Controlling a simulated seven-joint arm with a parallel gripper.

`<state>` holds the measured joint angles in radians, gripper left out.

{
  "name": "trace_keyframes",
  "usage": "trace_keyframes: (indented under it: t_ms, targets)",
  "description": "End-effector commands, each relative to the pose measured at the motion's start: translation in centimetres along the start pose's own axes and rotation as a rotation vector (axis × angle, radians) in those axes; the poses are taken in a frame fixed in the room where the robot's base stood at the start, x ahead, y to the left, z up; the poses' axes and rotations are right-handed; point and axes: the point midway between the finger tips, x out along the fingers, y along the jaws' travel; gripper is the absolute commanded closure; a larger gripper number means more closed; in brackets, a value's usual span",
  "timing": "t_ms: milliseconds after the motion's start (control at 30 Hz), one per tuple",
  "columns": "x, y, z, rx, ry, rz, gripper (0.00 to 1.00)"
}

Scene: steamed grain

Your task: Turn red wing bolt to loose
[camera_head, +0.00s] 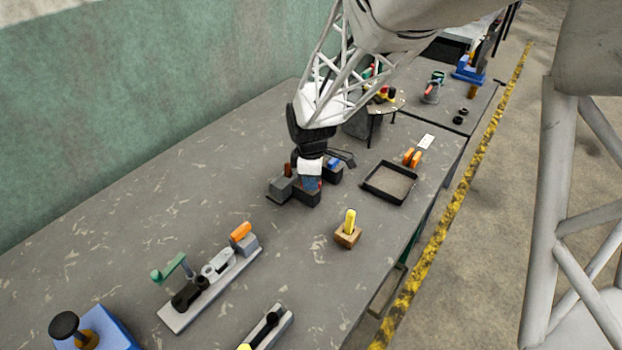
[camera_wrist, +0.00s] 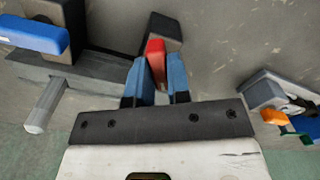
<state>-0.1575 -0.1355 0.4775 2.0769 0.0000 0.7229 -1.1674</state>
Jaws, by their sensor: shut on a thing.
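The red wing bolt (camera_wrist: 155,58) shows in the wrist view between the two blue fingers of my gripper (camera_wrist: 158,78). The fingers are shut on it. The bolt's lower part is hidden by the fingers, and a dark block stands right behind it. In the head view my gripper (camera_head: 311,183) points down at a dark grey fixture (camera_head: 281,189) near the middle of the bench. There the bolt is mostly hidden by the fingers, so I cannot tell how far it is turned.
A blue handle (camera_wrist: 32,35) sits on the fixture beside my gripper. A black-rimmed tray (camera_head: 374,193) stands to the right, and a wooden block with a yellow peg (camera_head: 348,229) nearer. Bare bench lies between.

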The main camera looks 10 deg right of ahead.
Motion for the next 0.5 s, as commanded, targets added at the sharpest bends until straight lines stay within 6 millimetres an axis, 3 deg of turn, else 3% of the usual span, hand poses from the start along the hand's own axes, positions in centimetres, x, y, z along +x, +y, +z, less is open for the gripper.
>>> trace_keyframes:
  t_ms: [33, 67, 200, 500]
  targets:
    - [-0.1, 0.05, -0.03, -0.001, 0.001, 0.002, 1.0]
    - [-0.1, 0.05, -0.03, -0.001, 0.001, 0.002, 0.78]
    - [-0.06, 0.03, -0.02, 0.0, 0.0, 0.001, 0.57]
    - [-0.09, 0.02, -0.01, 0.001, 0.0, 0.001, 0.57]
